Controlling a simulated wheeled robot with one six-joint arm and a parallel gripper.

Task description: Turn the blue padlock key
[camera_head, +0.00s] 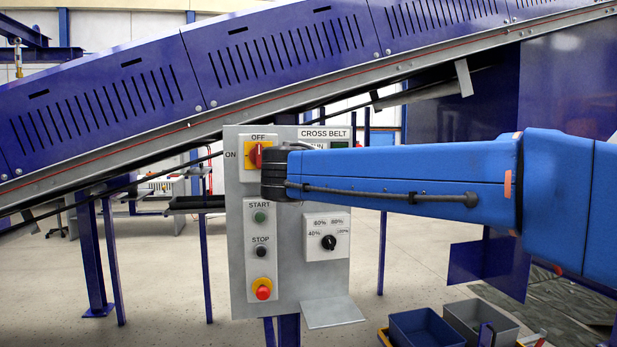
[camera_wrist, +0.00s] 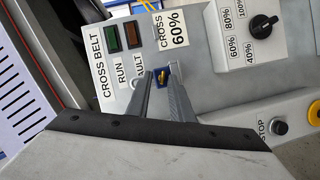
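In the wrist view a small blue padlock (camera_wrist: 158,70) with a brass-coloured key part (camera_wrist: 163,77) shows on the face of the grey control panel, below the "CROSS 60%" label. My gripper (camera_wrist: 162,82) points at it, one finger on each side, with a gap between the fingers. The fingertips are close to the padlock; whether they touch it or the key I cannot tell. In the head view my blue arm comes in from the right, and its dark wrist end covers that part of the panel, hiding the padlock and the fingers.
The control panel (camera_head: 300,258) carries a red and yellow ON/OFF switch (camera_head: 256,156), a green start button (camera_head: 260,217), a black stop button, a red emergency button (camera_head: 263,292) and a speed dial (camera_head: 329,242). A sloping conveyor (camera_head: 110,105) runs behind. Bins (camera_head: 425,325) stand at lower right.

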